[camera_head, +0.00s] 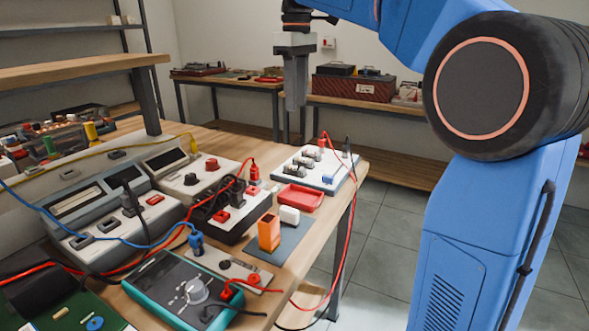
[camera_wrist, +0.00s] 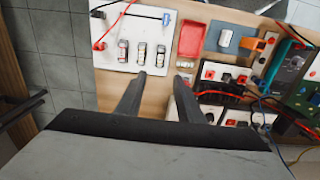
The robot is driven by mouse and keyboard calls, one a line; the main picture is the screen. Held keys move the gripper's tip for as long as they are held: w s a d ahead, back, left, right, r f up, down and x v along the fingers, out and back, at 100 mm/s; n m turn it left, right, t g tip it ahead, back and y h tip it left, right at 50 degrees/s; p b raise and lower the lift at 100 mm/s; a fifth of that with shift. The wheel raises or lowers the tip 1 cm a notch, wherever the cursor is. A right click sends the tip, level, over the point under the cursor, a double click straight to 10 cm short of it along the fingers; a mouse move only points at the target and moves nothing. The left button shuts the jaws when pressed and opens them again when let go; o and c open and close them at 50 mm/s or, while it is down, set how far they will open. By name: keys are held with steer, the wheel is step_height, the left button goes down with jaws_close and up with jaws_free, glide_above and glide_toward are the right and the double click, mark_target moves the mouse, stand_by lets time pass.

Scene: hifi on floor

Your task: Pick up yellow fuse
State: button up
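A white board (camera_head: 322,160) with three small fuse-like parts lies near the far end of the bench. In the wrist view the parts stand in a row on the board (camera_wrist: 110,60): a left one (camera_wrist: 123,52), a middle one (camera_wrist: 141,53) and a right one (camera_wrist: 160,55). They look pale and dark; I cannot tell which is the yellow fuse. My gripper (camera_head: 295,108) points down, raised above the bench. In the wrist view its fingers (camera_wrist: 161,77) are apart with nothing between them, close to the board's near edge.
A red tray (camera_head: 298,197), an orange block (camera_head: 268,232) and a white block (camera_head: 289,215) lie beside the board. Red cables run over the bench edge. Meters (camera_head: 100,205) crowd the left side. The air around my gripper is clear.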

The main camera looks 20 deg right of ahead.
mark_target(295, 166)
steer(key=f, duration=1.7)
steer(key=shift+a+f, duration=0.15)
steer(key=shift+a, duration=0.05)
jaws_close()
